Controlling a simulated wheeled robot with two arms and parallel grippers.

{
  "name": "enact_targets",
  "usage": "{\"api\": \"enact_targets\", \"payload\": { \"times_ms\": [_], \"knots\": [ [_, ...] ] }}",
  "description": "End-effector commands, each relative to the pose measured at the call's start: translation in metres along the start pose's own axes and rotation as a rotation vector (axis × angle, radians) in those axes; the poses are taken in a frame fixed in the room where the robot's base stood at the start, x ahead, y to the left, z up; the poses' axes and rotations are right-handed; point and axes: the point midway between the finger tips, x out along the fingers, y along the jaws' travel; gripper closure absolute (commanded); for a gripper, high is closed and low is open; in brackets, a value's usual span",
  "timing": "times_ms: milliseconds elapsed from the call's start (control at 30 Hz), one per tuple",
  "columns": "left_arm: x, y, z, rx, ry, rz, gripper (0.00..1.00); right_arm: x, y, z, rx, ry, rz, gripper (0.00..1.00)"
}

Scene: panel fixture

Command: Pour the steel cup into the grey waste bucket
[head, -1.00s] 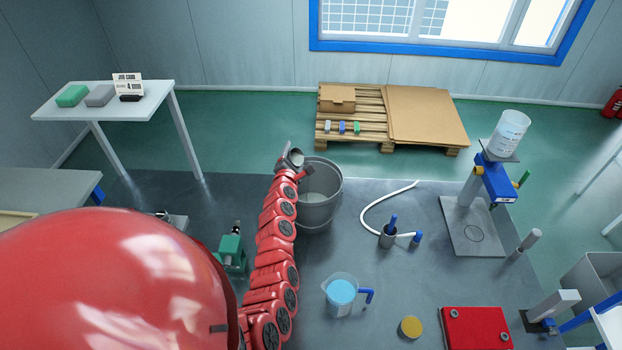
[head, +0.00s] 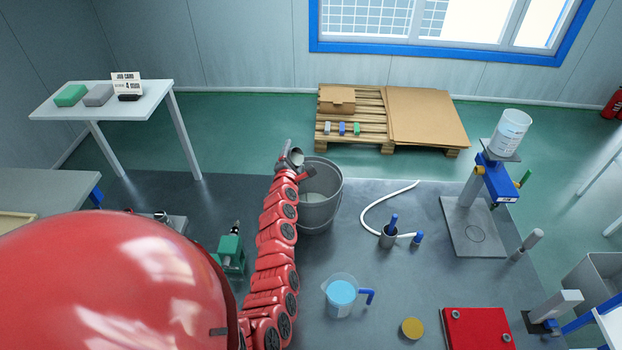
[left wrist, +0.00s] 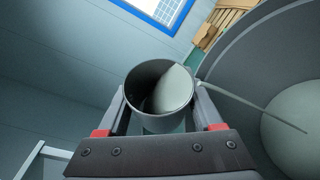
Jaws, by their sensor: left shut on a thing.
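The steel cup (left wrist: 158,92) is held between the fingers of my left gripper (left wrist: 160,122), which is shut on it. It is tilted, and pale grey liquid shows inside in the left wrist view. A thin grey stream runs from its right lip into the grey waste bucket (left wrist: 237,55), where a pale grey pool shows. In the head view the cup (head: 297,157) and left gripper (head: 294,165) are at the upper left of the bucket (head: 322,213), above its rim. My right gripper is in neither view.
A jug of blue liquid (head: 341,296), a yellow disc (head: 412,328) and a red panel (head: 478,330) are nearer on the dark floor mat. A white hose (head: 372,212) lies right of the bucket. A pallet (head: 365,146) is behind. A green device (head: 231,254) stands left of my arm.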

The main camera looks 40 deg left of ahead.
Motion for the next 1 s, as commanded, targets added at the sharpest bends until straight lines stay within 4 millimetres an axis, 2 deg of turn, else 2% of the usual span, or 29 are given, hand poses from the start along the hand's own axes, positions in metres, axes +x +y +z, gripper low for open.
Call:
{"api": "enact_targets", "payload": {
  "times_ms": [1000],
  "knots": [
    [-0.001, 0.002, 0.003, 0.084, -0.014, 0.035, 0.94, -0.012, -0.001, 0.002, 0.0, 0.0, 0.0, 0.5]
  ]
}}
